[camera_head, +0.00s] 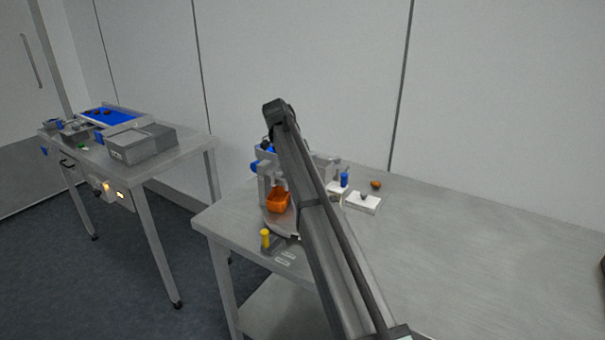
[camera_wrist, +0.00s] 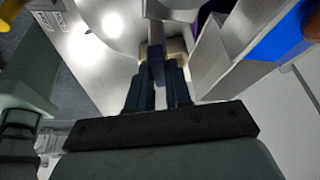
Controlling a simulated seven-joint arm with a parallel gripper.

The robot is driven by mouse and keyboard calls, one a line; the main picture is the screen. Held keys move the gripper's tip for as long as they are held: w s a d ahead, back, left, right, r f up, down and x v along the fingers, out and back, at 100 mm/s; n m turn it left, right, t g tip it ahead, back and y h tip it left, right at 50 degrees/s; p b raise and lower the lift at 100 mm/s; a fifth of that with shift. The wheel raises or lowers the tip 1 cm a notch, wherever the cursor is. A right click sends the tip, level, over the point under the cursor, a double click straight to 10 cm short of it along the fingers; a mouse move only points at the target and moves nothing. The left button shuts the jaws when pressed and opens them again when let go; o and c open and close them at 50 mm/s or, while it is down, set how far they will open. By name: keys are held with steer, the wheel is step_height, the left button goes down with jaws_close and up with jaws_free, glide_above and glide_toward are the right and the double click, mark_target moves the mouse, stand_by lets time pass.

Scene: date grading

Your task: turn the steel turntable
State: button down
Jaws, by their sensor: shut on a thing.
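The steel turntable (camera_head: 282,228) is a round grey disc at the left part of the near table, partly hidden by my arm. An orange container (camera_head: 279,202) shows over it. In the wrist view, a bright curved steel surface, apparently the turntable (camera_wrist: 92,58), lies to the left of my gripper. My gripper (camera_wrist: 160,72) has its dark fingers close together, shut on a narrow grey post (camera_wrist: 156,42) beside that surface. Whether the post belongs to the turntable I cannot tell. In the head view, my arm hides the gripper.
A yellow-topped peg (camera_head: 265,238) stands at the table's front-left. A white block (camera_head: 364,203) and a small brown-orange bowl (camera_head: 376,184) are right of my arm. A second table (camera_head: 185,145) with grey boxes stands at left.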

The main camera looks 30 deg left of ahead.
steer(key=shift+m, duration=0.3)
stand_by(0.5)
steer(key=c, duration=1)
jaws_free()
steer(key=shift+c, duration=0.2)
